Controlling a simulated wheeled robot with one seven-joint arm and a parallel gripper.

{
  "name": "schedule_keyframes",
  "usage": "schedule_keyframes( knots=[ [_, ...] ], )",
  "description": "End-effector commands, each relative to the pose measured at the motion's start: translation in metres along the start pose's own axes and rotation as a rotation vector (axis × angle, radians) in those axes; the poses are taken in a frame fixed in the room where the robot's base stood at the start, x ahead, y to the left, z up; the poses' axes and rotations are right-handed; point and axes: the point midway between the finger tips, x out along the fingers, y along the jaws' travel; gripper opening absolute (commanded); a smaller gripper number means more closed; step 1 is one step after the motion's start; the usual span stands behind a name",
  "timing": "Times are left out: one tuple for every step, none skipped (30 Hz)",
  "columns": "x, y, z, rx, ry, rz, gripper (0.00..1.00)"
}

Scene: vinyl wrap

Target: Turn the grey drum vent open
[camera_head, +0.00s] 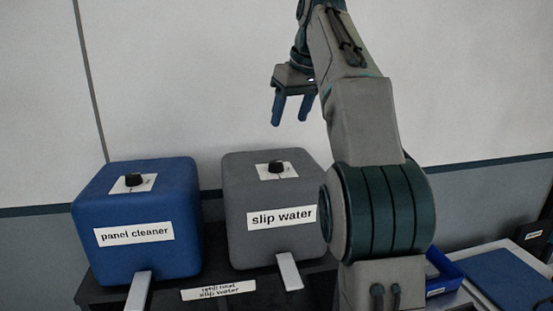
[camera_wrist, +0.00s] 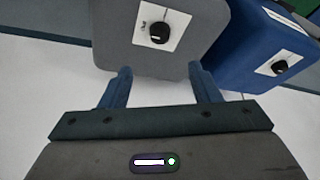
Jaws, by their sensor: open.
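The grey drum (camera_head: 270,215), labelled "slip water", stands on a dark stand. Its vent is a black knob (camera_head: 276,167) on a white plate on top; the vent knob also shows in the wrist view (camera_wrist: 159,33).
A blue drum (camera_head: 137,220), labelled "panel cleaner", stands left of the grey one with a similar knob (camera_head: 133,180). Pale levers (camera_head: 289,271) jut from the drums' fronts. A blue tray (camera_head: 442,272) and a blue mat (camera_head: 510,280) lie at right.

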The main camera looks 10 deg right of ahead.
Motion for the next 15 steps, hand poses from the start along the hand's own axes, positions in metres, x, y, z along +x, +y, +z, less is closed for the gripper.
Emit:
schedule_keyframes(
  knots=[
    [0.003,0.000,0.000,-0.001,-0.002,-0.001,0.56],
    [0.005,-0.001,0.000,-0.001,-0.002,-0.001,0.56],
    [0.009,-0.001,0.000,-0.001,-0.001,-0.001,0.56],
    [0.012,-0.001,0.000,-0.001,-0.002,-0.002,0.56],
    [0.015,-0.001,0.000,-0.001,-0.002,-0.002,0.56],
    [0.021,-0.001,0.001,-0.001,-0.002,-0.001,0.56],
    [0.025,-0.001,0.001,0.000,-0.003,-0.002,0.56],
    [0.029,-0.001,0.001,0.000,-0.002,-0.001,0.56],
    [0.037,-0.001,0.001,0.000,-0.003,-0.002,0.56],
    [0.042,-0.001,0.001,0.001,-0.003,-0.002,0.56],
    [0.047,-0.001,0.001,0.000,-0.003,-0.002,0.56],
    [0.053,-0.001,0.001,0.000,-0.003,-0.002,0.56],
    [0.060,-0.001,0.001,0.000,-0.003,-0.002,0.56],
    [0.066,-0.001,0.001,0.000,-0.004,-0.002,0.56],
    [0.074,-0.001,0.001,0.001,-0.003,-0.002,0.56]
  ],
)
